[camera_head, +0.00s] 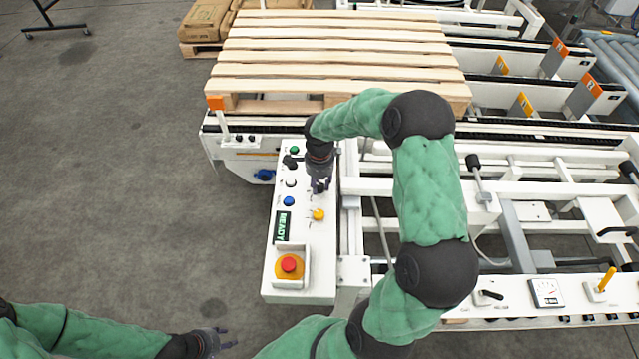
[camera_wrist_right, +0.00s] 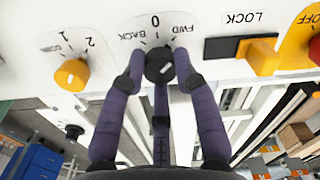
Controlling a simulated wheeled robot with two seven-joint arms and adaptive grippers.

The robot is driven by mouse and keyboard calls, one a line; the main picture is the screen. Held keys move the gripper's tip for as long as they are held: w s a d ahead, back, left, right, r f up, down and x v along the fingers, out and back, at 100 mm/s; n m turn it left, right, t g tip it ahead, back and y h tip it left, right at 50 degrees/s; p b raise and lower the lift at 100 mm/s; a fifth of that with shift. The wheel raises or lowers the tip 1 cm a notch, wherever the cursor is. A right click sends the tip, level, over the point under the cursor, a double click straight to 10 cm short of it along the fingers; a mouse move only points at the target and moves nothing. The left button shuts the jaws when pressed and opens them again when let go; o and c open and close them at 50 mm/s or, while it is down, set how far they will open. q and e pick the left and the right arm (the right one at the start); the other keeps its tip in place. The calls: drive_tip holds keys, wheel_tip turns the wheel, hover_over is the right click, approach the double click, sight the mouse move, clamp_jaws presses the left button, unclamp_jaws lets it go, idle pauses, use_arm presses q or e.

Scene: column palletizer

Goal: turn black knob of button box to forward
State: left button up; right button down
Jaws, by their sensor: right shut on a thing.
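The white button box (camera_head: 301,262) stands at the left of the machine. In the right wrist view its black knob (camera_wrist_right: 158,65) sits under the printed marks BACK, 0 and FWD, which appear upside down. My right gripper (camera_wrist_right: 158,82) is shut on the black knob, with purple-grey fingers at both of its sides. In the head view the right gripper (camera_head: 320,187) is over the box's right side and hides the knob. I cannot tell which mark the knob points to. My left gripper (camera_head: 222,341) is open and empty above the floor at the lower left.
A yellow selector (camera_wrist_right: 72,74) and a black lock switch with a yellow handle (camera_wrist_right: 258,56) flank the knob. The box also bears a blue button (camera_head: 288,201) and a red emergency stop (camera_head: 289,264). A wooden pallet (camera_head: 340,72) lies behind. The left floor is clear.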

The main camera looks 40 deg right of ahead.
sight(320, 186)
drive_tip(key=shift+w+d, duration=0.1)
drive_tip(key=c, duration=0.9)
unclamp_jaws()
drive_tip(key=shift+c, duration=0.2)
wheel_tip(320, 186, up, 12)
